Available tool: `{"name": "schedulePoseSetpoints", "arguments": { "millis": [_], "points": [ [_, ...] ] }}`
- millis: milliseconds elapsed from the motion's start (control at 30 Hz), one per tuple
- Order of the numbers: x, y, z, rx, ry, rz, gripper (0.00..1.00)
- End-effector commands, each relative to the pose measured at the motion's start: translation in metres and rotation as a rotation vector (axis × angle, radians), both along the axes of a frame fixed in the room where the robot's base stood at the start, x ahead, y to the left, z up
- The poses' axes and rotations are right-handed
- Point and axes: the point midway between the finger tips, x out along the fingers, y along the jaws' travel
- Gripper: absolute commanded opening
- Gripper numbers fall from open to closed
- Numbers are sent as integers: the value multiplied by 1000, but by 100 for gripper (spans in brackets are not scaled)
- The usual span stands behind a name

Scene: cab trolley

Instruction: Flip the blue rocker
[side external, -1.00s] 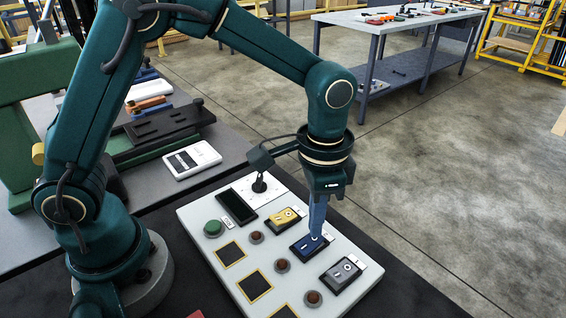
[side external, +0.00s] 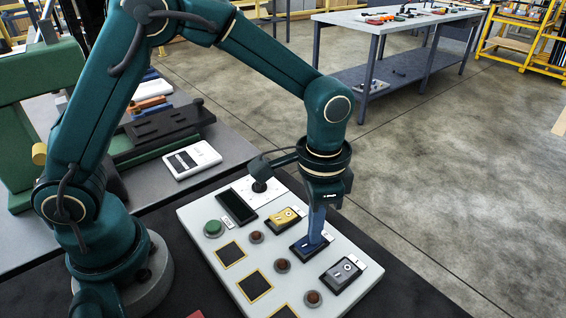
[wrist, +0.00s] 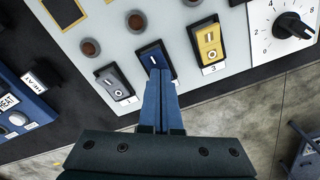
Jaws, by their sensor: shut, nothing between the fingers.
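The blue rocker (side external: 302,248) sits on the white control panel (side external: 222,270), between the yellow rocker (side external: 282,218) and the grey rocker (side external: 343,271). My gripper (side external: 314,241) points down with its blue fingers together and empty, their tips at the blue rocker. In the wrist view the fingertips (wrist: 158,72) cover the near part of the blue rocker (wrist: 150,54). Its far end, with a white bar mark, stays visible. Whether the tips touch the rocker I cannot tell.
The panel also carries a dial (wrist: 291,25), a green button (side external: 212,227), a dark screen (side external: 237,206), several brown lamps and yellow-framed squares. A white device (side external: 192,160) lies on the grey bench behind. Open floor lies to the right.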

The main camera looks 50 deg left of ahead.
Motion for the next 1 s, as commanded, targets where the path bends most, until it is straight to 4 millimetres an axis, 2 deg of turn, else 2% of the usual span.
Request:
{"name": "schedulePoseSetpoints", "arguments": {
  "millis": [167,1000],
  "points": [
    [0,0,2,0,-1,0,0],
    [1,0,65,-1,-3,0,0]
  ]
}}
